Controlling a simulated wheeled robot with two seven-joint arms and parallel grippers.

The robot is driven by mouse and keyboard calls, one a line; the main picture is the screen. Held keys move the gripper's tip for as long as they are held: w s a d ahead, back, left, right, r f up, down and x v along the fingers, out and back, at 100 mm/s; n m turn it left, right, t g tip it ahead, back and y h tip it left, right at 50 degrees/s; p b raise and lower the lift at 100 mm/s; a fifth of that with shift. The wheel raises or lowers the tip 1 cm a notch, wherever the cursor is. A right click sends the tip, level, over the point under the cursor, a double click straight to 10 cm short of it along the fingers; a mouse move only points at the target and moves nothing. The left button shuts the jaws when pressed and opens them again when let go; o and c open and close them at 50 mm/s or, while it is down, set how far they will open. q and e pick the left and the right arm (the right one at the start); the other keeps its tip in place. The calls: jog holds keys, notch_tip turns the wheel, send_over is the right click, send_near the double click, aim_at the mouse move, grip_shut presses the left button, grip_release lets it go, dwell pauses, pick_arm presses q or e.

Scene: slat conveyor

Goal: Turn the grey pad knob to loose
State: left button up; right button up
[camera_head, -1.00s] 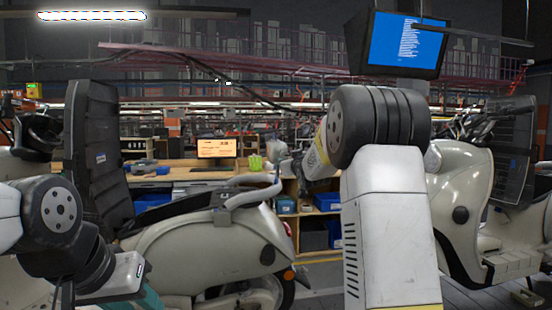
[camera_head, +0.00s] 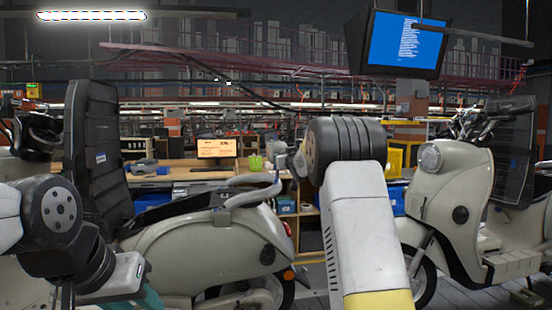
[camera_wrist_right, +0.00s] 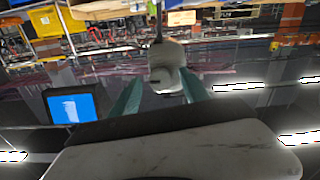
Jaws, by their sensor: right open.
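No part in view can be clearly made out as the grey pad knob. In the right wrist view, a pale grey-white rounded part (camera_wrist_right: 166,68) with a dark rod shows between the fingertips of my right gripper (camera_wrist_right: 161,76). The teal fingers are apart; I cannot tell whether they touch it. In the head view my right forearm hides most of that hand, which is near the scooter's grey rear rail (camera_head: 250,192). My left gripper (camera_head: 150,297) shows only as a bit of teal at the lower left edge; its jaws are cut off.
A cream scooter (camera_head: 205,245) stands at centre left and another (camera_head: 455,195) at the right. Behind are a wooden bench (camera_head: 180,172) with a small monitor (camera_head: 216,149) and a yellow crate (camera_head: 402,155). A blue-screened display (camera_head: 400,42) hangs above.

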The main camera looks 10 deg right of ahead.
grip_shut()
jog(key=shift+n, duration=0.6)
grip_release()
jog(key=s, duration=0.7)
jog(key=shift+s, duration=0.4)
jog(key=s+a+f+g, duration=0.2)
jog(key=s+f+g, duration=0.2)
jog(key=s, duration=1.1)
jog(key=s+a+f+m+g+y, duration=0.1)
jog(key=s+a+f+g, duration=0.2)
jog(key=s+f, duration=0.4)
jog(key=s+a+f+m+g+y, duration=0.1)
jog(key=s+f+g, duration=0.3)
jog(key=s, duration=2.1)
jog(key=shift+s+a+f+g, duration=0.25)
jog(key=shift+a+f+g, duration=0.15)
jog(key=shift+a+f, duration=0.4)
